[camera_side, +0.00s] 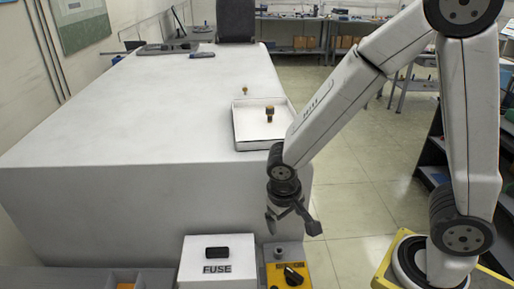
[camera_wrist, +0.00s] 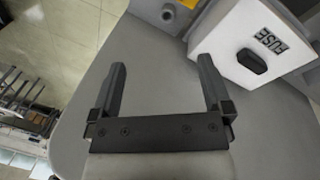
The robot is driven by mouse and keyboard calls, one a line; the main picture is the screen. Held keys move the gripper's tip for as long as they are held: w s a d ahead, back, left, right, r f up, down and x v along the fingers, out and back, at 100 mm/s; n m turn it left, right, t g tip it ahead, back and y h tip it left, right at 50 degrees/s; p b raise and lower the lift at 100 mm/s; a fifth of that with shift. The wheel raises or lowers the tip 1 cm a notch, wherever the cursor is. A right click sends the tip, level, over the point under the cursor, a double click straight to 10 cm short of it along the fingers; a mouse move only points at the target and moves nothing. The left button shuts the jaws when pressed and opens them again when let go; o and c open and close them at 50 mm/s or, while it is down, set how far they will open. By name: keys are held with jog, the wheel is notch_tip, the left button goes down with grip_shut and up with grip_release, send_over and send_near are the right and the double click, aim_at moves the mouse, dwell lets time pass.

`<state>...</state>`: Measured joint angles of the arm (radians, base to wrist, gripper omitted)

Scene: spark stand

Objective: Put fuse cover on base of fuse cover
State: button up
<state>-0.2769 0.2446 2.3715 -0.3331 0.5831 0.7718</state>
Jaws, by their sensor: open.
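The fuse cover (camera_side: 204,269) is a white box marked FUSE with a black handle (camera_side: 216,253) on top. It stands at the front, left of a yellow panel. In the wrist view the cover (camera_wrist: 232,38) is at the upper right, its handle (camera_wrist: 252,61) beyond the right finger. My gripper (camera_side: 292,222) is open and empty, above and to the right of the cover in the side view. Its two fingers (camera_wrist: 161,67) are spread wide in the wrist view, with only grey surface between them. I cannot tell a separate base of the fuse cover apart in these frames.
The yellow panel (camera_side: 271,279) carries a black knob (camera_side: 293,276), with a grey post (camera_side: 281,251) behind it. A white tray (camera_side: 241,136) on the big white table holds a brown, black-tipped part (camera_side: 269,112). A small brass part (camera_side: 245,90) stands behind the tray. The table's left side is clear.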

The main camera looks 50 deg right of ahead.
jog(key=shift+s+d+r+n+t+y, duration=0.2)
jog(key=shift+d+r+n+t+y, duration=0.25)
jog(key=shift+d, duration=0.4)
jog(key=shift+s+d+r+n+t+y, duration=0.15)
jog(key=shift+d+r+n+t+y, duration=0.2)
jog(key=shift+d+r, duration=0.35)
jog(key=shift+s+d+r+n+t+y, duration=0.2)
jog(key=shift+d+r+n+t+y, duration=0.15)
jog(key=shift+d, duration=0.6)
dwell(0.3)
